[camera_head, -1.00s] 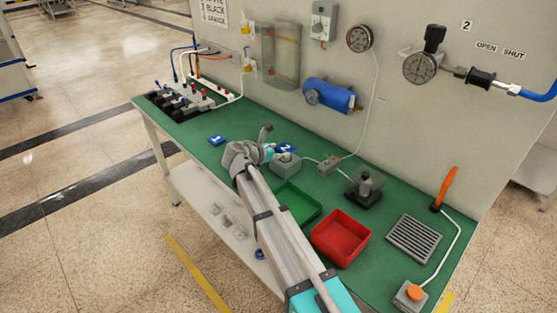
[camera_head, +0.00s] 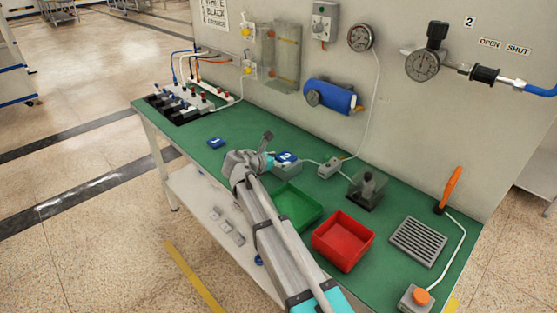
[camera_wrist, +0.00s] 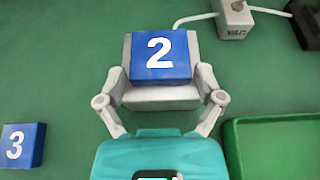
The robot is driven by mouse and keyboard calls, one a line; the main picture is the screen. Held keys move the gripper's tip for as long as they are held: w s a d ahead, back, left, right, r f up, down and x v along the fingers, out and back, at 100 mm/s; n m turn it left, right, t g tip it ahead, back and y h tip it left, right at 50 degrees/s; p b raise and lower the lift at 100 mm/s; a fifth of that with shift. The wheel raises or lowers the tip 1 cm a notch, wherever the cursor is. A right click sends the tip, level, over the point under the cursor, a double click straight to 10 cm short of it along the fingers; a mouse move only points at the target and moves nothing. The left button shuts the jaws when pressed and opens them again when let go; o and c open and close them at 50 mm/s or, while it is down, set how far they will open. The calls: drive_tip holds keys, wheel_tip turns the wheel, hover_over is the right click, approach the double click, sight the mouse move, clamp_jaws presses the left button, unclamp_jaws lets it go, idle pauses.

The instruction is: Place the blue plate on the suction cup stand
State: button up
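The blue plate marked 2 (camera_wrist: 161,56) lies flat on top of the grey suction cup stand (camera_wrist: 160,98). In the head view, this plate (camera_head: 287,157) covers the top of the stand (camera_head: 287,169), so the cup is hidden. My gripper (camera_wrist: 162,73) has one finger on each side of the stand and plate. A narrow gap shows between each fingertip and the plate's sides, so it looks open. In the head view, my gripper (camera_head: 266,152) reaches in from the front, with one dark finger visible beside the plate.
Another blue plate, marked 3 (camera_wrist: 22,145), lies on the green bench top (camera_wrist: 55,70). A green tray (camera_head: 296,216) and a red tray (camera_head: 342,240) stand to the right. A vacuum box (camera_head: 331,168) and its tube stand behind, near the wall.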

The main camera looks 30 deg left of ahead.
drive_tip(key=shift+r, duration=0.15)
idle(0.4)
drive_tip(key=shift+s+r, duration=0.1)
drive_tip(key=shift+r, duration=0.05)
drive_tip(key=p+v, duration=0.5)
drive_tip(key=v, duration=0.6)
drive_tip(key=shift+s+a, duration=0.1)
drive_tip(key=shift+s, duration=0.25)
idle(1.6)
